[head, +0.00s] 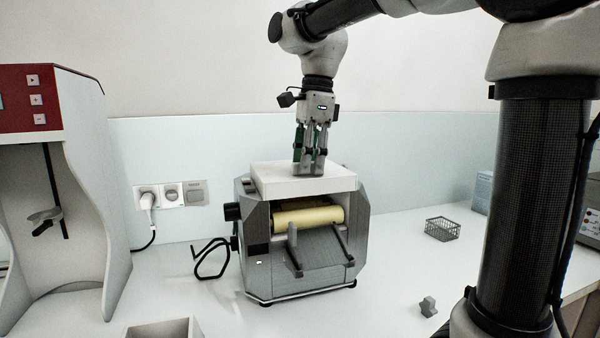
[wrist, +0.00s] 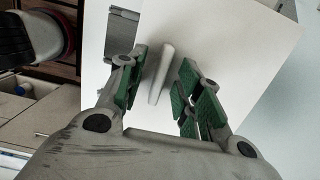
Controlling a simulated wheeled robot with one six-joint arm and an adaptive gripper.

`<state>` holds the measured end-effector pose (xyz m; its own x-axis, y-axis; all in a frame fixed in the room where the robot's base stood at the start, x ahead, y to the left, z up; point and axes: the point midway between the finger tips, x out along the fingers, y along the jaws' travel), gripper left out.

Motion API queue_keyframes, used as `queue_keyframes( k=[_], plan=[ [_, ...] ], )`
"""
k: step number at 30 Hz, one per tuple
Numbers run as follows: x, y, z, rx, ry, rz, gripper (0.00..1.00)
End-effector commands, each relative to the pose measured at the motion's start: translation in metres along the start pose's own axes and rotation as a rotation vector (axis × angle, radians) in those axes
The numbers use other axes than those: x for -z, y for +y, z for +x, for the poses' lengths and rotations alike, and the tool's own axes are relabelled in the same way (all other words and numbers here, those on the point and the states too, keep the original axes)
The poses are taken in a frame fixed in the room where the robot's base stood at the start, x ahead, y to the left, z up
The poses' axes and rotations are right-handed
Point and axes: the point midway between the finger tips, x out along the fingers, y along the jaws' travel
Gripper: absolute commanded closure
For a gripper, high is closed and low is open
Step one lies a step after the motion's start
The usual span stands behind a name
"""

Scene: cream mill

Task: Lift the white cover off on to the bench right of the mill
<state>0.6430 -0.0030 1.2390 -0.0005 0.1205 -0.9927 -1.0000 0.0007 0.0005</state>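The white cover (head: 285,182) lies flat on top of the grey mill (head: 262,275). In the wrist view the cover (wrist: 238,50) fills the middle, with a raised pale bar handle (wrist: 160,76) on it. My gripper (head: 310,168) points straight down over the cover, its fingertips low, close to the cover's top. In the wrist view my gripper (wrist: 163,72) is open, its green-padded fingers on either side of the handle, with a gap visible at least on the right. In the head view the fingers mostly hide the handle.
The bench (head: 390,250) right of the mill has clear white room. A wire basket (head: 442,229) stands farther right and a small grey block (head: 428,306) nearer the front. A red-and-white machine (head: 75,170) stands left.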

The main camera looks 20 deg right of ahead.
Motion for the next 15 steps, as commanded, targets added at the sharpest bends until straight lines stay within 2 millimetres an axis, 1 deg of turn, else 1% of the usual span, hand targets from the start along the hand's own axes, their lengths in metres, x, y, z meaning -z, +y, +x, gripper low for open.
queue_keyframes(
  k=[4, 5, 6, 10, 11, 15],
  plan=[
    [-0.0001, -0.0001, -0.0002, 0.001, 0.000, 0.000, 0.65],
    [-0.0001, -0.0001, -0.0002, 0.001, 0.000, 0.000, 0.67],
    [-0.0001, -0.0001, -0.0002, 0.001, 0.000, 0.000, 0.74],
    [-0.0001, -0.0001, -0.0003, 0.001, 0.000, -0.001, 0.98],
    [-0.0001, -0.0001, -0.0004, 0.001, 0.000, -0.001, 1.00],
    [-0.0001, -0.0001, -0.0006, 0.001, 0.000, -0.001, 1.00]
  ],
)
